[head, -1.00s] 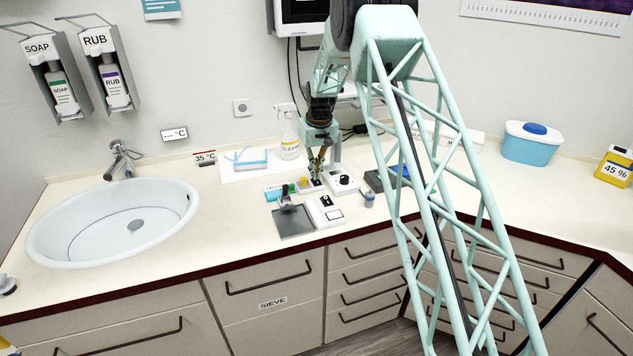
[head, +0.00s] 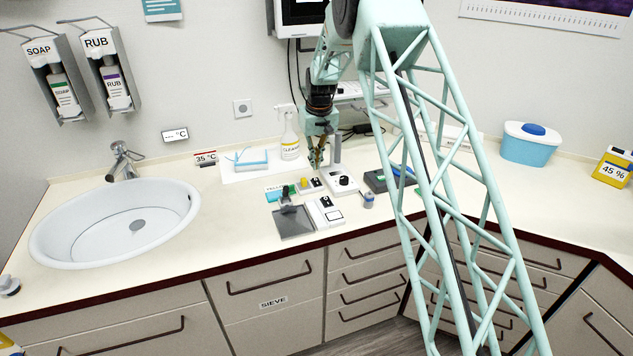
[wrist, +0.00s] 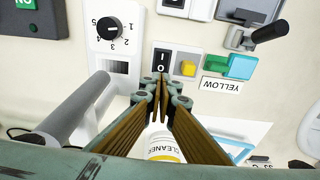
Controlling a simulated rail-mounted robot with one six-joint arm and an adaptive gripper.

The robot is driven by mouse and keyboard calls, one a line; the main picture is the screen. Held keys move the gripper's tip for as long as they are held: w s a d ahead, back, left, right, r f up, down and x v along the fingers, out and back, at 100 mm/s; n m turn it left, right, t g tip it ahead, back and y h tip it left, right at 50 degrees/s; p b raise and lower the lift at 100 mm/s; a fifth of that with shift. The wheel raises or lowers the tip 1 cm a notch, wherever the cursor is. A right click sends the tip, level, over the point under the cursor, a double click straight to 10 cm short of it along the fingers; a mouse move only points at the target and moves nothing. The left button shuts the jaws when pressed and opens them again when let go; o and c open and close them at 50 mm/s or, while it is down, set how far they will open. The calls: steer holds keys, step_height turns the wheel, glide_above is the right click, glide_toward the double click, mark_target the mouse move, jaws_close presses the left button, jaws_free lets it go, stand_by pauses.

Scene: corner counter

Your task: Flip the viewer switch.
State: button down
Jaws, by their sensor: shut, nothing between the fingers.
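A small white box with a black rocker switch marked I and O (wrist: 162,62) and a yellow button (wrist: 188,67) sits on the counter; it also shows in the head view (head: 311,188). A white unit with a black switch and a framed square (head: 325,212) lies in front of it, partly cut off in the wrist view (wrist: 184,8). No label here reads "viewer", so I cannot tell which switch bears that name. My gripper (wrist: 160,82) is shut and empty, its tips by the near edge of the rocker in the wrist view. Contact and the rocker's tilt cannot be told.
A dial box (head: 341,182) stands right of the rocker box. A cleaner bottle (head: 290,140) stands behind.

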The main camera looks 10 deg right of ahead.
steer(key=shift+r, duration=0.65)
steer(key=s+r+t+b, duration=0.1)
steer(key=s+r+b, duration=0.2)
steer(key=s+r, duration=2.65)
steer(key=s+r+m+b, duration=0.1)
steer(key=s+r, duration=0.1)
steer(key=s, duration=0.9)
steer(key=s+r+b, duration=0.1)
steer(key=s+r, duration=0.1)
steer(key=s, duration=0.9)
steer(key=s+f+b, duration=0.1)
steer(key=s+f, duration=0.2)
steer(key=s, duration=0.8)
steer(key=s+f+t+b, duration=0.1)
steer(key=s+f, duration=0.2)
steer(key=s, duration=0.8)
steer(key=shift+m, duration=0.3)
